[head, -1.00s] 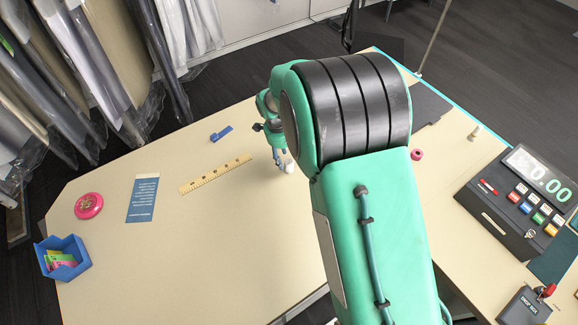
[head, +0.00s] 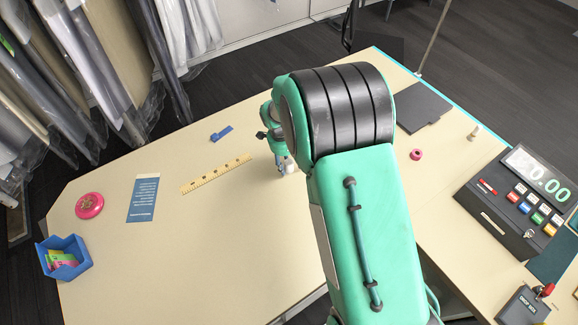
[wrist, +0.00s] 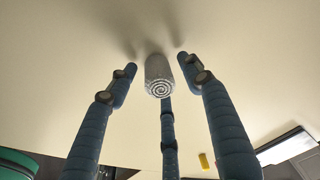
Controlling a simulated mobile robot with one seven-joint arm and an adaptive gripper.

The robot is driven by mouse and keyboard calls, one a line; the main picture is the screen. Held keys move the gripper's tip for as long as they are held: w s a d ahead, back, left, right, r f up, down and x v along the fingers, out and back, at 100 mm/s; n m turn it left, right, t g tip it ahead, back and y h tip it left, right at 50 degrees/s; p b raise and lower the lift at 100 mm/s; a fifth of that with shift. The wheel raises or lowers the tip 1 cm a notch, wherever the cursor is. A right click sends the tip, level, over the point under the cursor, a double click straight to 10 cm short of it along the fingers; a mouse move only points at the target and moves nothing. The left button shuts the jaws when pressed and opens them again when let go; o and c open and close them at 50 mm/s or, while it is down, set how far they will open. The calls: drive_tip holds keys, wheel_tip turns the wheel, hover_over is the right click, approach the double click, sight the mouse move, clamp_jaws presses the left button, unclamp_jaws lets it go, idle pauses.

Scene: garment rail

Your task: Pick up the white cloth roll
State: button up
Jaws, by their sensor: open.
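The white cloth roll (wrist: 159,76) shows in the wrist view with its spiral end facing the camera. It is between the blue fingers of my gripper (wrist: 157,68), which are spread open. One finger is on each side of the roll with a visible gap, and a third is below it in the picture; I cannot tell whether that one touches. In the head view my gripper (head: 284,164) is down at the table by the roll (head: 288,169), which is partly hidden by the fingers.
On the table (head: 225,260) are a yellow ruler (head: 216,174), a blue clip-like piece (head: 221,133), a blue card (head: 143,198), a red disc (head: 89,205) and a blue bin (head: 63,257). A pink ring (head: 416,154) and a till (head: 520,200) are at right. Bagged garments hang at left.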

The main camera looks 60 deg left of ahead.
sight(289, 164)
drive_tip(key=c, duration=0.9)
drive_tip(key=shift+r, duration=0.1)
drive_tip(key=shift+r, duration=1.05)
drive_tip(key=shift+s+d+r, duration=0.2)
drive_tip(key=shift+d+r, duration=0.2)
drive_tip(key=shift+r, duration=0.3)
drive_tip(key=s+d+b, duration=0.1)
drive_tip(key=s+d, duration=0.2)
drive_tip(key=d, duration=0.4)
drive_tip(key=s+d+r, duration=0.1)
drive_tip(key=s+d, duration=0.2)
drive_tip(key=d, duration=0.3)
drive_tip(key=shift+d+r+b, duration=0.15)
drive_tip(key=shift+d+b, duration=0.25)
drive_tip(key=shift+s, duration=0.1)
